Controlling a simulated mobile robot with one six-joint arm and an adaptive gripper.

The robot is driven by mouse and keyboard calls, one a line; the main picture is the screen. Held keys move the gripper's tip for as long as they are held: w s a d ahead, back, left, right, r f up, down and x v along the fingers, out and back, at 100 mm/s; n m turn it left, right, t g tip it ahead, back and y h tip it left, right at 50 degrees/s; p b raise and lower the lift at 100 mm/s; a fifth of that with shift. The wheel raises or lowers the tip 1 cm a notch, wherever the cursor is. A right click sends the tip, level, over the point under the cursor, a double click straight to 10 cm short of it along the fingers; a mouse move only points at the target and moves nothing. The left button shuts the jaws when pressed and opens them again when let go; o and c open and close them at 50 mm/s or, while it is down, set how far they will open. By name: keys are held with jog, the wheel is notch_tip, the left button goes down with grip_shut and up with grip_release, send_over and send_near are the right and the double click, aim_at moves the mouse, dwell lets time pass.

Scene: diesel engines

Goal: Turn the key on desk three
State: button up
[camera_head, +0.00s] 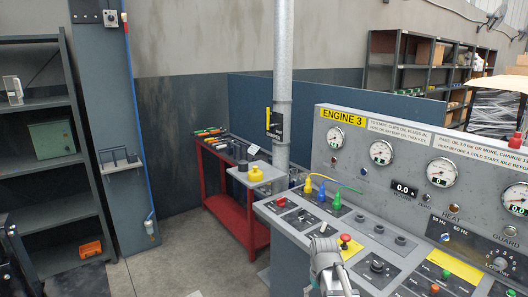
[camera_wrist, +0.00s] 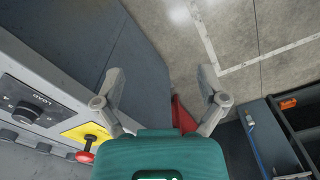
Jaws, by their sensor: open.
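Desk three (camera_head: 318,165) is the grey sloped console with the yellow "ENGINE 3" label in the head view. I cannot make out a key for certain. My gripper (camera_wrist: 161,75) is open and empty in the wrist view, its fingers spread over the floor beside the desk. In the head view the fingertips are not clear.
A pedestal with a yellow knob (camera_head: 255,172) stands at the desk's left end, by a red tool cart (camera_head: 237,210). A grey pole (camera_head: 283,80) rises behind. Dark shelves (camera_head: 40,130) stand left. Blue, yellow and green plugs (camera_head: 322,192) rise from the desk.

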jog(key=s+f+m+b, duration=0.1)
jog(key=s+f, duration=0.1)
jog(key=s, duration=0.7)
